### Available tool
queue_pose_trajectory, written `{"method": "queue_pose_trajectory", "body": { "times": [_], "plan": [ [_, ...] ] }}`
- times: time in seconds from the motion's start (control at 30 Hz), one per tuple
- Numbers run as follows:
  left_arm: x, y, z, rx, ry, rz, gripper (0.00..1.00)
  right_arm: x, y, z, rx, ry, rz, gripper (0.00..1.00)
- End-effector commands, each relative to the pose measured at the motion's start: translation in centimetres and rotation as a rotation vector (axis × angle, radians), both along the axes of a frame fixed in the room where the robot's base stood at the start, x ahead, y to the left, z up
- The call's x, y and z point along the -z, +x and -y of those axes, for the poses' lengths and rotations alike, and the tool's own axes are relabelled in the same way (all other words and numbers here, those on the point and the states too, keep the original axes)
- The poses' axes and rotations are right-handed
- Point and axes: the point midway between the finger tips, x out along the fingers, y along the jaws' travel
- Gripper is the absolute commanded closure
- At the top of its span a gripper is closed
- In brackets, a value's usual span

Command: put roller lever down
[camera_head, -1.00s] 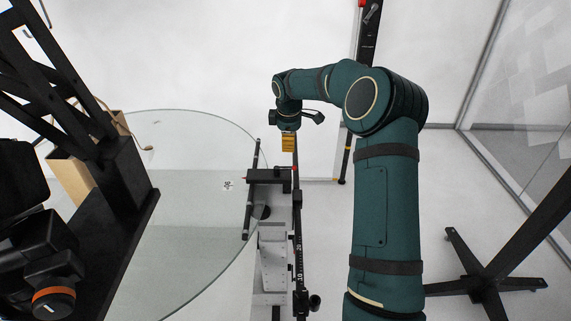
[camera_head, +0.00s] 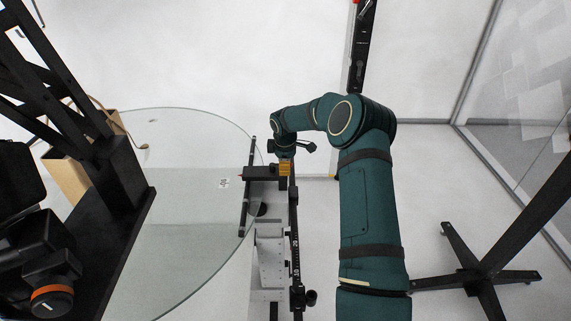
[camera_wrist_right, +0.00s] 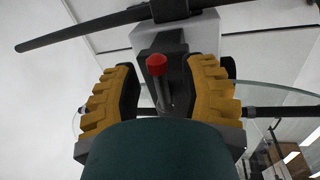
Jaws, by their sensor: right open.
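The roller lever (camera_wrist_right: 157,64), a thin metal rod with a red round knob, shows in the right wrist view between the two yellow ribbed fingers. My right gripper (camera_wrist_right: 162,78) is open around it, with a gap on each side of the rod. In the head view my right gripper (camera_head: 285,168) points down at the black roller head beside the glass disc. My left gripper does not show.
The round glass turntable (camera_head: 185,240) lies left of the right gripper, with a black roller bar (camera_head: 247,195) at its edge. A scaled rail (camera_head: 294,240) runs toward me. A black stand (camera_head: 478,278) is at the right. The floor beyond is clear.

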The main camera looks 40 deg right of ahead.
Motion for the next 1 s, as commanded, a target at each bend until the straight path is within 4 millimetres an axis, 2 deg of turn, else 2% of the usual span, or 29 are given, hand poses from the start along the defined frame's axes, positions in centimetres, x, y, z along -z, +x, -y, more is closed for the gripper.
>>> {"method": "queue_pose_trajectory", "body": {
  "times": [0.13,0.17,0.2,0.27,0.3,0.67,1.0],
  "plan": [
    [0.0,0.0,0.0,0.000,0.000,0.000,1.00,0.0,0.0,0.0,0.000,0.000,0.000,0.57],
    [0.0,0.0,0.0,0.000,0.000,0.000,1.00,0.0,0.0,0.0,0.000,0.000,0.000,0.61],
    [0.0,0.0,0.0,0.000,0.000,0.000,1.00,0.0,0.0,0.0,0.000,0.000,0.000,0.75],
    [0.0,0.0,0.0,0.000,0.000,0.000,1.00,0.0,0.0,0.0,0.000,0.000,0.000,0.96],
    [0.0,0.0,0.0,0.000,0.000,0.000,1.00,0.0,0.0,0.0,0.000,0.000,0.000,1.00],
    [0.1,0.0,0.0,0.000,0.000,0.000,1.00,0.0,0.0,0.0,0.010,-0.001,-0.001,1.00],
    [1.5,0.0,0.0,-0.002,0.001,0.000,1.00,0.2,-0.5,-0.6,0.169,-0.002,-0.002,1.00]
  ]
}}
